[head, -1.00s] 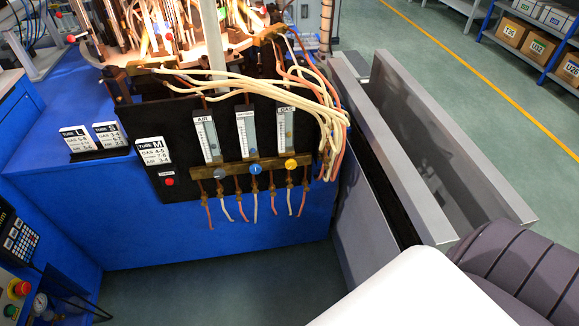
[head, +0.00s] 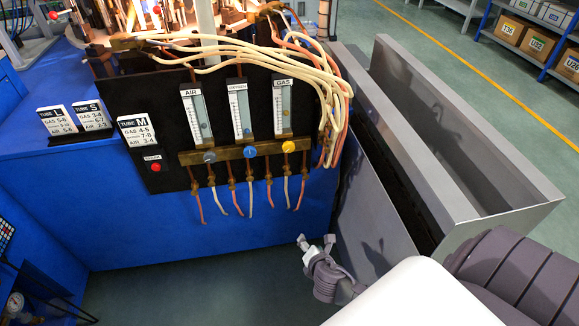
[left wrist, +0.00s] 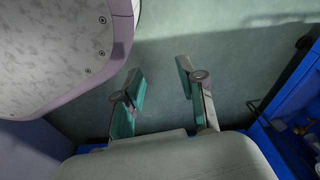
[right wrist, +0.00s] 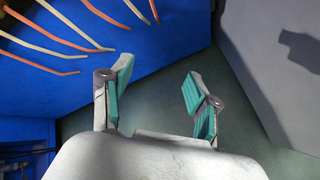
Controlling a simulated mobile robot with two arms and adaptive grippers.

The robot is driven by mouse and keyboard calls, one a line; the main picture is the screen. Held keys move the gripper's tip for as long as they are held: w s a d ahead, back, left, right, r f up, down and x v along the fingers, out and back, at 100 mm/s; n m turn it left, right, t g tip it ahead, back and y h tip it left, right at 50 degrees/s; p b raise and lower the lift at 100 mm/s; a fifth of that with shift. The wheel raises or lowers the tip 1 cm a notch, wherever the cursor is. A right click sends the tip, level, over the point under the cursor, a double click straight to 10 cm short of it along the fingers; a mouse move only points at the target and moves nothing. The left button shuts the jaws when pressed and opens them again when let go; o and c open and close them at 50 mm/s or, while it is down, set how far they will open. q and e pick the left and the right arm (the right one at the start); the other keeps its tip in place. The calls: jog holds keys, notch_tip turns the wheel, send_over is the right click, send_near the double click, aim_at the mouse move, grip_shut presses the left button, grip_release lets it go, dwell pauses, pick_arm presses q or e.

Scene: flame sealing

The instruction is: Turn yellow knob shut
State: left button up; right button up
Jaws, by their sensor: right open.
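The yellow knob (head: 288,146) is at the right end of the brass manifold (head: 222,152) under the GAS flow tube (head: 283,108). A grey knob and a blue knob sit to its left on the same bar. My right gripper (head: 316,241) is open and empty, below and to the right of the yellow knob and well apart from it. In the right wrist view its open fingers (right wrist: 155,95) have nothing between them, and the knob is outside that view. My left gripper (left wrist: 160,82) is open and empty above the floor, and does not show in the head view.
Thin hoses (head: 285,192) hang below the manifold, and pale hoses (head: 318,80) loop past the panel's right side. A grey metal trough (head: 470,190) stands to the right. Label cards (head: 136,132) and a red button (head: 156,167) are at the left. Floor below is clear.

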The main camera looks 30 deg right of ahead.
jog(key=w+r+n+t+h+b, duration=0.2)
jog(key=w+r+n+t+b, duration=0.25)
jog(key=r, duration=0.85)
jog(key=n+t, duration=0.3)
jog(key=n, duration=0.2)
send_near(289, 149)
jog(key=shift+m+g+h, duration=0.25)
jog(key=shift+h, duration=0.05)
jog(key=x, duration=0.8)
jog(key=shift+a+b, duration=0.2)
jog(key=shift+b, duration=0.2)
pick_arm(q)
jog(key=w+r, duration=0.6)
jog(key=shift+w+d+r+t, duration=0.2)
jog(key=shift+w+d+t, duration=0.15)
jog(key=shift+d+t, duration=0.1)
pick_arm(e)
jog(key=shift+w+d, duration=0.25)
jog(key=shift+w, duration=0.4)
jog(key=c, duration=1.1)
jog(key=shift+c, duration=0.2)
